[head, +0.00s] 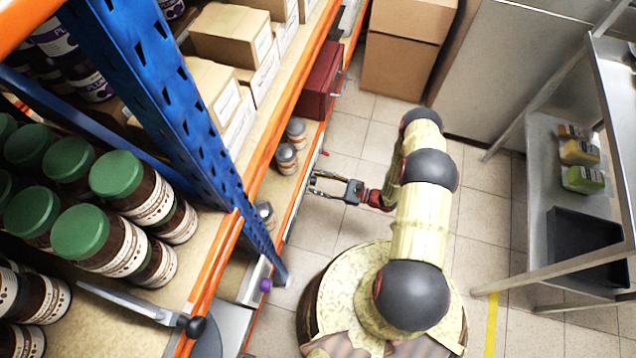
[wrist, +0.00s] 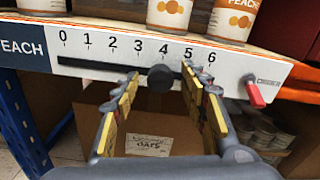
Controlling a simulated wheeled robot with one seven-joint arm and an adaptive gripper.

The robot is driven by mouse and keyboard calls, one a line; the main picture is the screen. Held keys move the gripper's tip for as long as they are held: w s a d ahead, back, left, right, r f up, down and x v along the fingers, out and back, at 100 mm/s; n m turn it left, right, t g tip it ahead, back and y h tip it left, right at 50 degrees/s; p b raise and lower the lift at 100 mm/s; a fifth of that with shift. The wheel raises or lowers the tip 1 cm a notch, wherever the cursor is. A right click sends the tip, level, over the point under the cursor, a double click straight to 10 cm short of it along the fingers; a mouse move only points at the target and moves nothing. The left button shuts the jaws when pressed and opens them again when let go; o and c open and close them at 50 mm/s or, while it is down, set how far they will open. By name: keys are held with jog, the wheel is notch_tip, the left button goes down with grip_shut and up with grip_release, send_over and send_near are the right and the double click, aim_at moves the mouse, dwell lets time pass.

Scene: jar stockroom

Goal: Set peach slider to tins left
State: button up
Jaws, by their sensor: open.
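The peach slider's black knob (wrist: 161,79) sits below about the 4 on a white strip (wrist: 105,52) marked PEACH and numbered 0 to 6. Peach tins stand on the shelf above it in the wrist view: one (wrist: 169,14) above the middle, one (wrist: 233,19) to its right and a partial one (wrist: 42,5) at left. The tins also show in the head view (head: 287,158); any farther back are hidden. My gripper (head: 317,183) is open at the shelf edge. In the wrist view its fingers lie either side of the knob; contact is not clear.
A red lever (wrist: 255,94) sticks out right of the scale. A cardboard box (wrist: 150,125) labelled oats lies below. Green-lidded jars (head: 115,175) and a blue post (head: 165,105) stand left; a metal rack (head: 560,205) stands right.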

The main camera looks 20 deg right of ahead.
jog(key=shift+a, duration=0.1)
jog(key=shift+c, duration=0.8)
grip_shut()
